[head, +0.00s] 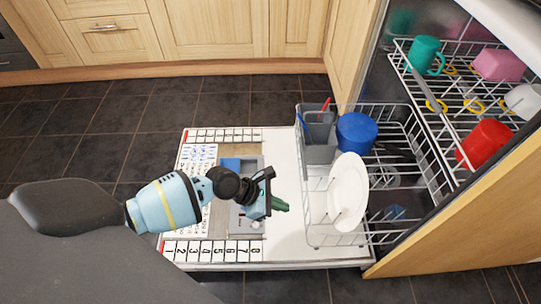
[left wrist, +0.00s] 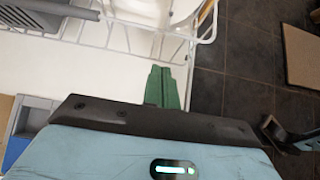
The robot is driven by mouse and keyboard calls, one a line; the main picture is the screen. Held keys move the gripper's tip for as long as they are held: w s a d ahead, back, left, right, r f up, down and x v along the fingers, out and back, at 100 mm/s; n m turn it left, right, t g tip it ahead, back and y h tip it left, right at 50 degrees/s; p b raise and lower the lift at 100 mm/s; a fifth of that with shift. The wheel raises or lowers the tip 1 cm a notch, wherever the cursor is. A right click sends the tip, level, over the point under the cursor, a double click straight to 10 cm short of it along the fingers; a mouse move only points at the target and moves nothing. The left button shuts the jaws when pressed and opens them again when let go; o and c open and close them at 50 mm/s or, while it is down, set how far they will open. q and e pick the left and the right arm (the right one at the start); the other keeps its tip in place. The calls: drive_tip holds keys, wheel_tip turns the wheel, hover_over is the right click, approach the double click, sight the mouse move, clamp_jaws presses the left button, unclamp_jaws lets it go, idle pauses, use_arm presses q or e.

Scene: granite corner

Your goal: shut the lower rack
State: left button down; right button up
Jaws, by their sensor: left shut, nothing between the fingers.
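The lower rack (head: 432,165) is a white wire basket, pulled out over the open dishwasher door (head: 285,170). It holds a white plate (head: 347,192), a blue pot (head: 356,132) and a grey cutlery basket (head: 319,140). My left gripper (head: 284,205) has green fingers, which are shut and empty. It is over the door, just left of the rack's front. In the left wrist view the gripper (left wrist: 168,72) points at the rack's front wires (left wrist: 150,28). I cannot tell whether the fingertips touch them.
The upper rack (head: 455,85) holds a green mug (head: 426,55), a pink cup (head: 498,65) and a red cup (head: 485,143). A wooden panel (head: 470,220) stands at the right. Wooden cabinets (head: 210,30) line the back. The dark tiled floor (head: 90,130) left of the door is clear.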

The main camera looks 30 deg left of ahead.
sight(308, 210)
use_arm(q)
drive_tip(key=w+d, duration=0.1)
drive_tip(key=w+d+b, duration=0.1)
drive_tip(key=d, duration=0.2)
drive_tip(key=shift+w+f+b, duration=0.3)
drive_tip(key=shift+w+f, duration=0.1)
